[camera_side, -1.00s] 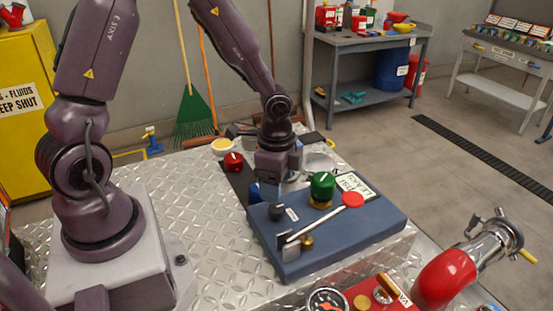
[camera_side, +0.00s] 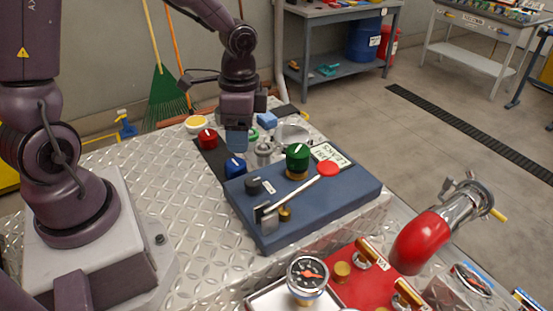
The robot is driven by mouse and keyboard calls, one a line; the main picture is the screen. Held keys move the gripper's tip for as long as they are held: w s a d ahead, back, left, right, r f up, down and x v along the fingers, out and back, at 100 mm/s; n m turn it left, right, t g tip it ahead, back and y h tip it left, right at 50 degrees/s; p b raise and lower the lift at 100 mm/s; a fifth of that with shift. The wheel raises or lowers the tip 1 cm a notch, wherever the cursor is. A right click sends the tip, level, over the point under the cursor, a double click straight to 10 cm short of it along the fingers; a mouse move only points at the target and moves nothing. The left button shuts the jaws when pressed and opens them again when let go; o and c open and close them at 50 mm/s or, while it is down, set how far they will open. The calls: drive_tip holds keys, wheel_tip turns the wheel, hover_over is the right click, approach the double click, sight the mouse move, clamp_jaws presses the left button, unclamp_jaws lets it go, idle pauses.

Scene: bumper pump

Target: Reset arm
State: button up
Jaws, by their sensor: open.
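My gripper (camera_side: 238,145) hangs from my dark purple arm above the far left part of the metal table, behind the blue panel. Its jaws are open, though the gap between the fingers does not show clearly. The blue panel (camera_side: 345,203) carries a silver lever (camera_side: 292,193) with a red round end (camera_side: 328,168), a green knob (camera_side: 298,154) and a small black knob (camera_side: 253,186). A blue knob (camera_side: 235,169) and a red knob (camera_side: 207,139) stand on a dark strip left of the panel, close to my gripper. I see nothing held in the gripper.
A small metal post (camera_side: 263,153) stands just right of my gripper. A yellow-topped round item (camera_side: 196,124) and a light blue block (camera_side: 267,119) lie behind. The table's left middle (camera_side: 165,200) is clear.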

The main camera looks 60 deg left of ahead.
drive_tip(key=s+d+r+n+t, duration=0.1)
drive_tip(key=s+r+n+t, duration=0.2)
drive_tip(key=s+r, duration=0.2)
drive_tip(key=s+d+r+n+t, duration=0.1)
drive_tip(key=s+r+n+t, duration=0.2)
drive_tip(key=r, duration=0.8)
drive_tip(key=shift+s+d+n, duration=0.2)
drive_tip(key=shift+s+n, duration=0.1)
drive_tip(key=shift+s, duration=0.8)
